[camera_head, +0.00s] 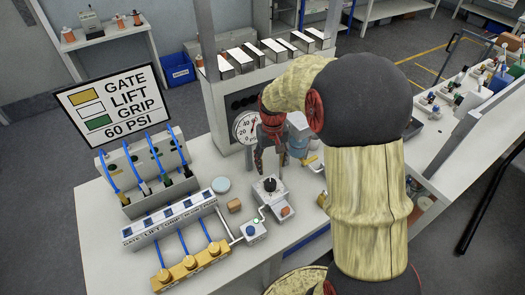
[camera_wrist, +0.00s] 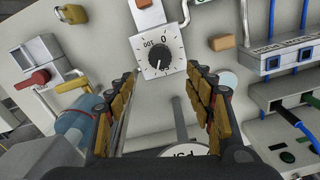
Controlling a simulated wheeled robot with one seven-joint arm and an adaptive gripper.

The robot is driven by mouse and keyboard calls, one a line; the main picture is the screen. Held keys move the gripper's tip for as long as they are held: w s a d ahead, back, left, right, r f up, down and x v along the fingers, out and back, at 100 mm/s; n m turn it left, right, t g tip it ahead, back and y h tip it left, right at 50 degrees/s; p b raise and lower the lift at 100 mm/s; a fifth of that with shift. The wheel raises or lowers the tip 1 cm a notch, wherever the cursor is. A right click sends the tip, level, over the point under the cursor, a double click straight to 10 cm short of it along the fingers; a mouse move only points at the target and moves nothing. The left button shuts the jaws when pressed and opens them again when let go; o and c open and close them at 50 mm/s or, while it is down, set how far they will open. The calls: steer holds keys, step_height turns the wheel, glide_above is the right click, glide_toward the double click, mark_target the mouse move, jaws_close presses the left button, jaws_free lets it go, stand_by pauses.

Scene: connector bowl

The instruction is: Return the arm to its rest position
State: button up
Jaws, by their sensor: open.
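My gripper (camera_head: 269,155) hangs over the workbench (camera_head: 105,237) in the head view, in front of the pressure gauge (camera_head: 245,127) and beyond the knob box. In the wrist view my gripper (camera_wrist: 162,105) is open, with its two padded fingers apart and nothing between them. A dial knob box (camera_wrist: 158,52) shows past the fingertips in the wrist view; the same box (camera_head: 267,190) stands on the bench in the head view. My arm spans the right half of the head view and hides part of the bench.
A sign (camera_head: 118,99) stands at the bench's left, near a grey panel with blue hoses (camera_head: 150,170). A labelled strip (camera_head: 175,222) and a yellow manifold (camera_head: 190,266) lie in front. A blue bottle (camera_head: 298,140) stands close right of my gripper. An orange block (camera_head: 234,205) sits mid-bench.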

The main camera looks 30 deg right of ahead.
steer(key=s+a+r+n+t+b, duration=0.1)
steer(key=s+a+r+t+b, duration=0.1)
steer(key=s+a+r, duration=0.4)
steer(key=s+a+r+n+t+b, duration=0.1)
steer(key=s+a+r+t+b, duration=0.2)
steer(key=s, duration=1.1)
steer(key=a+r+b, duration=0.2)
steer(key=a+r, duration=0.1)
steer(key=a, duration=0.2)
steer(key=shift+a+r+n+t, duration=0.15)
steer(key=shift+r+n+t, duration=0.15)
steer(key=shift+r, duration=0.05)
steer(key=shift+s, duration=0.1)
